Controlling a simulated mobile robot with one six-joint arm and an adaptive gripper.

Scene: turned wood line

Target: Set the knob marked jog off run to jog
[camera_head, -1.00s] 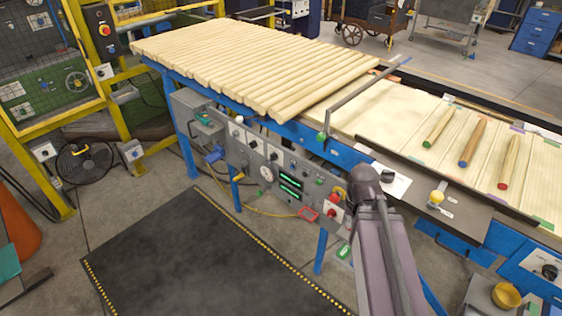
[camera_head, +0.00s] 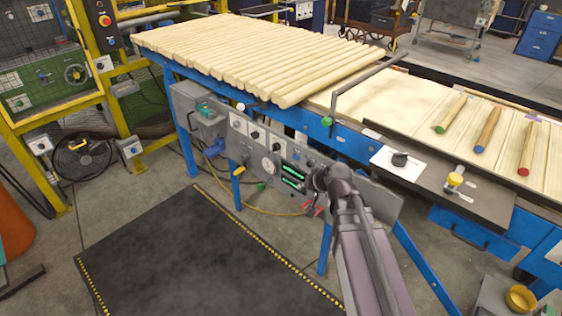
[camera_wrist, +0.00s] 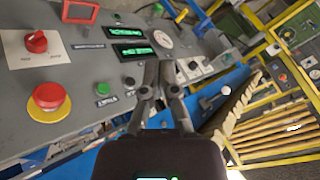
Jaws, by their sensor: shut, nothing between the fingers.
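Several rotary knobs show, but I cannot read the words jog, off or run on any. Black knobs on white plates (camera_head: 254,135) sit on the left of the grey control panel (camera_head: 371,196); one also shows in the wrist view (camera_wrist: 193,66). A red knob (camera_wrist: 36,42) on a white plate is at the wrist view's upper left.
A red mushroom button (camera_wrist: 48,95) with a yellow collar and a green button (camera_wrist: 103,89) are near my fingers. Wooden rods (camera_head: 270,60) lie on the blue-framed conveyor above. A yellow knob (camera_head: 454,180) is at right. The dark floor mat (camera_head: 200,250) is clear.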

